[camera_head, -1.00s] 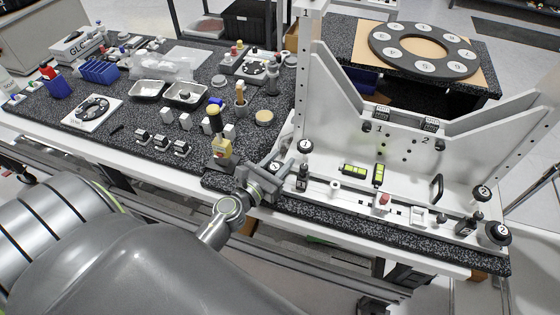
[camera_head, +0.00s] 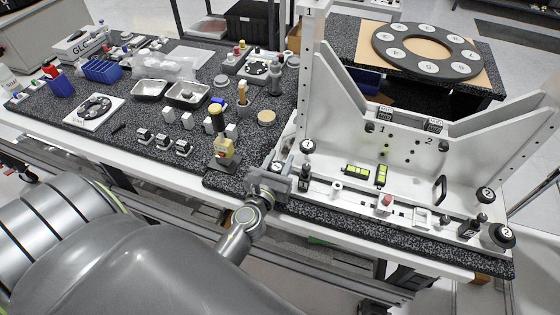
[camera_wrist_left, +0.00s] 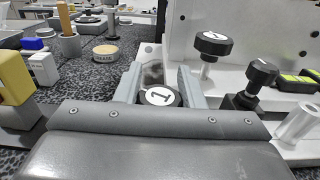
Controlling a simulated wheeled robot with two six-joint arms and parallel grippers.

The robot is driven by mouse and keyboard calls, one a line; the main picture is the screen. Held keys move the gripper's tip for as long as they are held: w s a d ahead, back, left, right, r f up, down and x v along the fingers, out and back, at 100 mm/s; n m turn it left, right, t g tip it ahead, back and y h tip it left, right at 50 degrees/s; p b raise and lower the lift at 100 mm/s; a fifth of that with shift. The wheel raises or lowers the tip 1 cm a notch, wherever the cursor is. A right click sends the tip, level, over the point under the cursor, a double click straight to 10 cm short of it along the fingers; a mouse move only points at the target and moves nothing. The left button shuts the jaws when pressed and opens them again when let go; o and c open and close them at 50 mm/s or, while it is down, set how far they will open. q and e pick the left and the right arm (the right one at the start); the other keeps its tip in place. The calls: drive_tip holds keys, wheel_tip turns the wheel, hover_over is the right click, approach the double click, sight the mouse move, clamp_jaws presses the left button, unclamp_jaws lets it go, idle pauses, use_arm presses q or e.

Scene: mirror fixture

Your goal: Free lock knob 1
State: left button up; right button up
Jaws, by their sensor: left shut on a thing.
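A black knob with a white disc marked 1 (camera_wrist_left: 160,96) sits between the fingers of my left gripper (camera_wrist_left: 157,84) in the left wrist view. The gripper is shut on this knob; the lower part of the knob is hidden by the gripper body. In the head view my left gripper (camera_head: 271,179) is at the front left corner of the white mirror fixture (camera_head: 335,110). A taller black knob with a white top (camera_wrist_left: 213,43) stands just beyond to the right, and shows in the head view (camera_head: 307,146). My right gripper is not in view.
A black clamp handle (camera_wrist_left: 262,72) stands close right of the gripper. A yellow-topped tool (camera_head: 222,150) stands to its left on the dark speckled table. Knobs marked 2 (camera_head: 501,235) are at the fixture's far right.

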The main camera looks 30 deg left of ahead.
use_arm(q)
drive_tip(key=shift+a+n+g+y+b, duration=0.15)
drive_tip(key=shift+n+g+y+b, duration=0.4)
drive_tip(key=shift+n+y, duration=0.85)
drive_tip(key=shift+s+y, duration=0.1)
drive_tip(key=shift+y, duration=0.4)
drive_tip(key=o, duration=0.7)
